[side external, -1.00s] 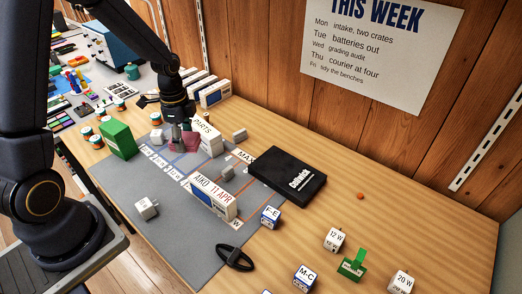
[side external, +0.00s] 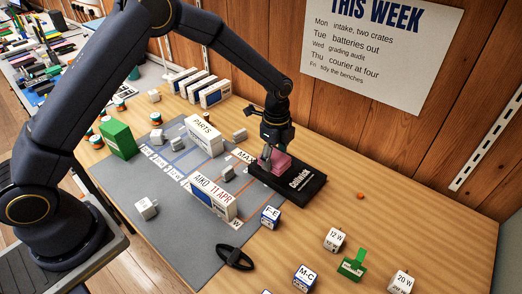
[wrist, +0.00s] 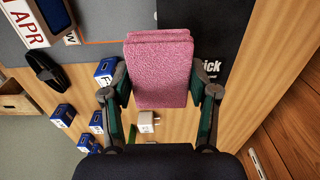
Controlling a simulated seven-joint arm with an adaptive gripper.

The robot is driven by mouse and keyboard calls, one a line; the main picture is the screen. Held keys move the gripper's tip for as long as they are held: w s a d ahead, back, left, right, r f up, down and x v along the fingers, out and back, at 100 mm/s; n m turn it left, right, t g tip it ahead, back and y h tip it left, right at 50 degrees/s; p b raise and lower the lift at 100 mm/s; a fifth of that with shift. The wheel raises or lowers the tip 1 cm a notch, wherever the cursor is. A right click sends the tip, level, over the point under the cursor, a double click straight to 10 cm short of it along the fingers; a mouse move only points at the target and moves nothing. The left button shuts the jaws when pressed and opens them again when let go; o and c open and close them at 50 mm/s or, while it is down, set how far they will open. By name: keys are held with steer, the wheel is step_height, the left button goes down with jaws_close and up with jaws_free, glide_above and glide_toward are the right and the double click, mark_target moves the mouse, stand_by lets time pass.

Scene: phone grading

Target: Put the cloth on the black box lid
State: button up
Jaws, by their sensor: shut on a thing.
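The cloth is a folded pink pad; it shows in the side view (side external: 279,161) and fills the middle of the wrist view (wrist: 160,68). My gripper (side external: 268,158) is shut on the cloth, with one finger on each side of it; in the wrist view the fingers (wrist: 160,92) hold its side edges. The black box lid (side external: 304,189) lies flat on the table, and the cloth is over its left part. I cannot tell whether the cloth touches the lid. In the wrist view the lid (wrist: 218,38) shows partly to the right of the cloth, the rest hidden.
A grey mat (side external: 190,255) holds the white PARTS box (side external: 206,136) and the AIKO box (side external: 212,198), left of the lid. The F-E cube (side external: 270,217), a black strap loop (side external: 235,257) and a green stand (side external: 352,266) are nearer. The wooden wall is close behind.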

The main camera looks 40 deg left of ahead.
mark_target(282, 161)
steer(key=w+f, duration=0.3)
steer(key=shift+d+f, duration=0.3)
steer(key=shift+w+f, duration=0.2)
steer(key=shift+f, duration=1.5)
steer(key=shift+f, duration=0.1)
steer(key=o, duration=0.9)
